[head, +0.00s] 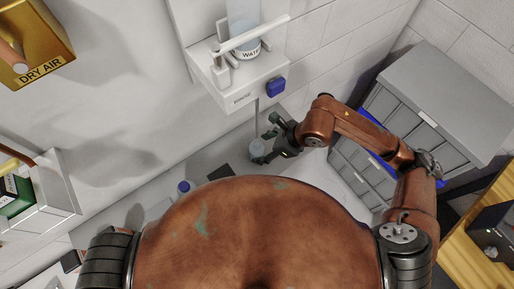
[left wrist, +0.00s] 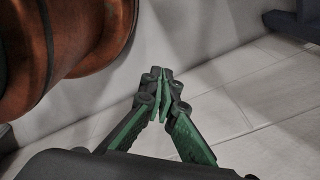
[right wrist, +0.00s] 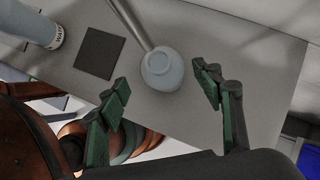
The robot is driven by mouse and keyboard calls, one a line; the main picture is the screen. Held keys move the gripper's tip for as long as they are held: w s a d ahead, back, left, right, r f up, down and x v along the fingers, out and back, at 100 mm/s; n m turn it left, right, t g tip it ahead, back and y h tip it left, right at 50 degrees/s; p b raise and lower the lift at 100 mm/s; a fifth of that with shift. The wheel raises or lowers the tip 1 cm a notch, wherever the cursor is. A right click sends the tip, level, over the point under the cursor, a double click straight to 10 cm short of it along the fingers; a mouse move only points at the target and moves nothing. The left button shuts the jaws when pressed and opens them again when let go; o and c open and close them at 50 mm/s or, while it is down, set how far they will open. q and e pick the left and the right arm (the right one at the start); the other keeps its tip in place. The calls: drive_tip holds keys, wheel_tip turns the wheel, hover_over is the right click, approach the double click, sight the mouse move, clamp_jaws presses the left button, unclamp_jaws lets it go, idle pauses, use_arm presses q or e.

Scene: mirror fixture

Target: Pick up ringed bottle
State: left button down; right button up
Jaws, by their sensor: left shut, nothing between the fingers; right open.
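My left gripper (left wrist: 163,92) is shut and empty in the left wrist view, away from the bottle. It does not show in the head view.
A dark square pad (right wrist: 99,53) lies on the bench (right wrist: 245,45), with a labelled bottle (right wrist: 30,24) beyond it. A white wall dispenser (head: 240,85) hangs above. Grey drawers (head: 365,165) stand at the right.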

drive_tip(key=x, duration=0.1)
drive_tip(key=p+x, duration=0.1)
drive_tip(key=shift+w+a+f, duration=0.2)
drive_tip(key=shift+w, duration=0.1)
drive_tip(key=shift+x, duration=0.85)
drive_tip(key=shift+d, duration=0.1)
drive_tip(key=shift+f, duration=0.1)
drive_tip(key=shift+c, duration=1)
drive_tip(key=c, duration=1.1)
use_arm(q)
drive_tip(key=shift+w+r, duration=0.65)
drive_tip(key=shift+r, duration=0.3)
use_arm(e)
drive_tip(key=shift+c, duration=1.1)
use_arm(q)
drive_tip(key=shift+w, duration=0.1)
